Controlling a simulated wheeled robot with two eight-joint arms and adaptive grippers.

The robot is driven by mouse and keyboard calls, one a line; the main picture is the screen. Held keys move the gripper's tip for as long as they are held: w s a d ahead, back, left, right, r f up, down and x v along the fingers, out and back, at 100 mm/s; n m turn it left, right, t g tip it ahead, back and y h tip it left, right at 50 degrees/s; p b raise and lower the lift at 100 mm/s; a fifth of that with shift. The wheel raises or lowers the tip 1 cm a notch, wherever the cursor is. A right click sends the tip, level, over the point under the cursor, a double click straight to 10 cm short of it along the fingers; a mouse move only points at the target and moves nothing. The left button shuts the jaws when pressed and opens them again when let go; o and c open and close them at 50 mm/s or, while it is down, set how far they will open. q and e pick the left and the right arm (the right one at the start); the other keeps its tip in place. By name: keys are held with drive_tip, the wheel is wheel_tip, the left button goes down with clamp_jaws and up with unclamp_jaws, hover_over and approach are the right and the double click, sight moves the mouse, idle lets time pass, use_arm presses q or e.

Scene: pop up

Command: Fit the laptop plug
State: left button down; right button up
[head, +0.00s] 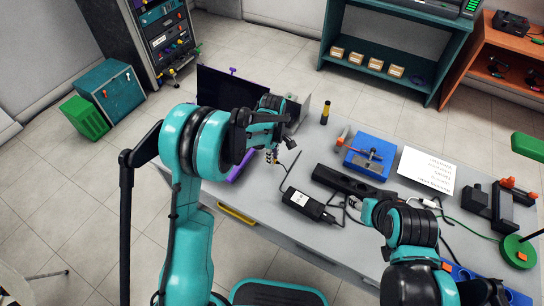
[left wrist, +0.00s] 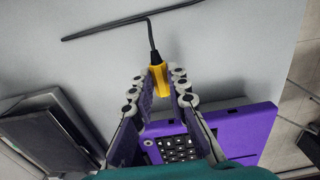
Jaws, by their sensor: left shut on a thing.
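My left gripper (head: 271,148) is shut on the yellow laptop plug (left wrist: 158,80), which sits between its fingertips in the left wrist view. A black cable (left wrist: 152,38) runs from the plug; in the head view it leads to the black power adapter (head: 303,204) on the table. The purple laptop (left wrist: 232,132) with dark keys lies below the fingers, apart from the plug in the picture. In the head view its dark screen (head: 223,90) stands behind my arm, which hides most of its base. Its socket is not clear. My right gripper (head: 362,207) is by the black power strip (head: 345,183); its fingers are unclear.
The grey table (head: 262,228) also bears a blue box (head: 370,155), a white sheet (head: 427,170), a small dark bottle (head: 325,112) and a green reel (head: 517,251). Cables lie around the adapter and strip. Shelves stand behind.

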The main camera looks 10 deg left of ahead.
use_arm(q)
drive_tip(key=shift+a, duration=0.15)
idle(0.5)
drive_tip(key=shift+w+a, duration=0.3)
drive_tip(key=shift+a, duration=0.4)
drive_tip(key=shift+w+a, duration=0.25)
drive_tip(key=shift+a, duration=0.45)
drive_tip(key=shift+w+a+b, duration=0.15)
drive_tip(key=shift+a+b, duration=0.2)
drive_tip(key=shift+w+a, duration=0.2)
drive_tip(key=shift+a, duration=0.4)
idle(0.4)
drive_tip(key=c, duration=1.4)
unclamp_jaws()
drive_tip(key=shift+r, duration=0.1)
wheel_tip(320, 180, up, 12)
drive_tip(key=shift+f, duration=0.1)
